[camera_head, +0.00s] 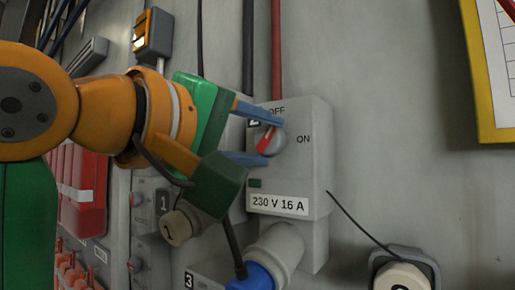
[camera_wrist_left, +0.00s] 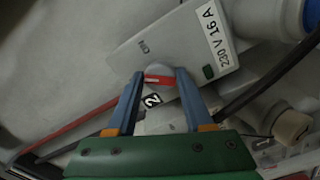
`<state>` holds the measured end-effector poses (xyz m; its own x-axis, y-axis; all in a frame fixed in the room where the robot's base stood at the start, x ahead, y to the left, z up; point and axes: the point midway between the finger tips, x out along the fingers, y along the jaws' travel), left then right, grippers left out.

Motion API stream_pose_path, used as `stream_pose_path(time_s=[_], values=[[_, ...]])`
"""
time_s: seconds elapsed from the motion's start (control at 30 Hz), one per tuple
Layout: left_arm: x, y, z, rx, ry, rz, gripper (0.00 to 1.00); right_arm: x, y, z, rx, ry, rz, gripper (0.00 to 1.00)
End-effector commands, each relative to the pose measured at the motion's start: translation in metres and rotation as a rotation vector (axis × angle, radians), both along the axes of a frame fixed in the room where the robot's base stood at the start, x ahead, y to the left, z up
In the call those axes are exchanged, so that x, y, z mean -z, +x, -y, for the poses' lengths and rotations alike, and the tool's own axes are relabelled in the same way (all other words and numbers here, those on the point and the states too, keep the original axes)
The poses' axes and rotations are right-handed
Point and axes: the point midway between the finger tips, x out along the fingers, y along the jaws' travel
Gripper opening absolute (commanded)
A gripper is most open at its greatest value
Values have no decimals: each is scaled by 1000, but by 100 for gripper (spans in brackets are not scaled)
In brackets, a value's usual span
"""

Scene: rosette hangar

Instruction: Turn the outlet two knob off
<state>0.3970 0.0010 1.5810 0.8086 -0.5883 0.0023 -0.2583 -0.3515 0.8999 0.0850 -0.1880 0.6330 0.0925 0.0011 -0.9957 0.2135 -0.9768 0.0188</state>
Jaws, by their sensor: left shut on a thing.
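The outlet two knob (camera_head: 277,146) is a round grey knob with a red pointer bar, on the front of a grey outlet box (camera_head: 318,170) labelled 230 V 16 A. OFF is printed above it and ON to its right. The red bar is tilted, its upper end leaning up towards OFF. My left gripper (camera_head: 268,141) reaches in from the left with its blue fingers on either side of the knob, shut on it. The knob (camera_wrist_left: 159,79) shows between the fingertips in the left wrist view (camera_wrist_left: 160,76), beside a 2 label. My right gripper is not in view.
A grey and blue plug (camera_head: 276,250) sits under the box, with a black cable. Outlet one (camera_head: 163,203) is left of it, and a capped socket (camera_head: 403,275) is at the lower right. A yellow-framed board (camera_head: 475,75) hangs upper right. The wall right of the box is mostly bare.

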Motion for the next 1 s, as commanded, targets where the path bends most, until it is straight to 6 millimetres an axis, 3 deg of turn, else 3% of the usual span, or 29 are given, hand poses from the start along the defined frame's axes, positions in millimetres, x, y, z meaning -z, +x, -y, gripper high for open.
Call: stream_pose_path(time_s=[0.5,1.0], values=[[1,0,2,2,-355,-267,0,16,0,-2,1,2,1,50],[-1,0,1,0,-523,-384,0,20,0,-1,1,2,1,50]])
